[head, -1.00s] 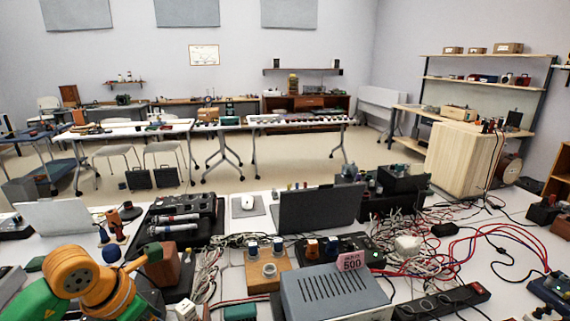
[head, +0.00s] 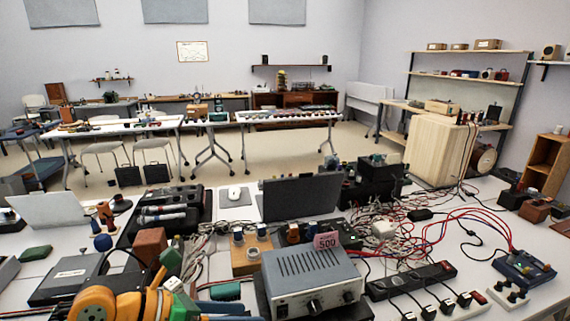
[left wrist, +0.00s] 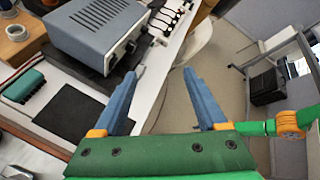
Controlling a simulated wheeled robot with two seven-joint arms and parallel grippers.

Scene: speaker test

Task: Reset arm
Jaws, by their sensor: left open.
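My left gripper (left wrist: 165,100) is open in the left wrist view, with two blue fingers apart and nothing between them. The table's white front edge and the floor show behind and between the fingers. My right gripper is in neither view.
A grey metal box (head: 312,280) with knobs stands at the table's front; it also shows in the left wrist view (left wrist: 97,30). A black power strip (head: 412,280), tangled cables and a dark laptop (head: 300,198) crowd the table. A black pad (left wrist: 65,117) lies left of the fingers.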

